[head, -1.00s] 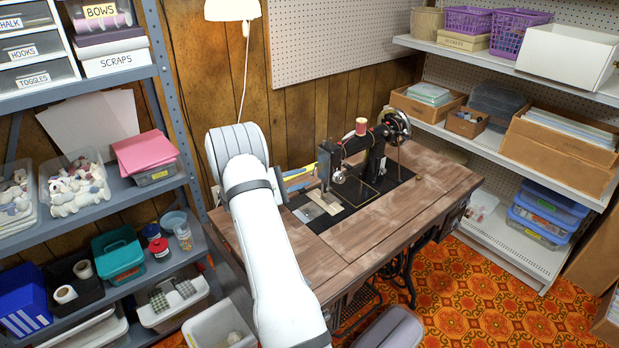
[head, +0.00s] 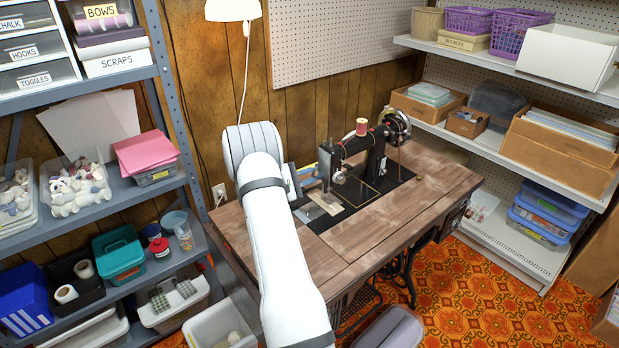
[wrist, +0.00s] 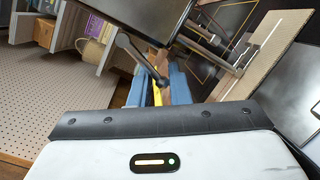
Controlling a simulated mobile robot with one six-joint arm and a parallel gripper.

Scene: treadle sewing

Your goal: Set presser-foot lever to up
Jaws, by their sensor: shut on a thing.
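The black sewing machine (head: 376,160) stands on the wooden treadle table (head: 345,255). Its dark head (wrist: 140,12) fills the top of the wrist view. The dark presser-foot lever (wrist: 140,58) has a rounded end at upper left and slants down to the right, between my blue fingers. My gripper (wrist: 158,78) is shut on the lever's lower end. In the head view my white arm hides most of the gripper, left of the machine's needle end, and the lever cannot be made out. I cannot tell whether the lever is up or down.
A pale plate (wrist: 260,50) lies on the machine's black bed. A red thread spool (head: 361,127) sits on top of the machine. Grey shelves (head: 115,195) stand at the left and white shelves (head: 500,150) at the right.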

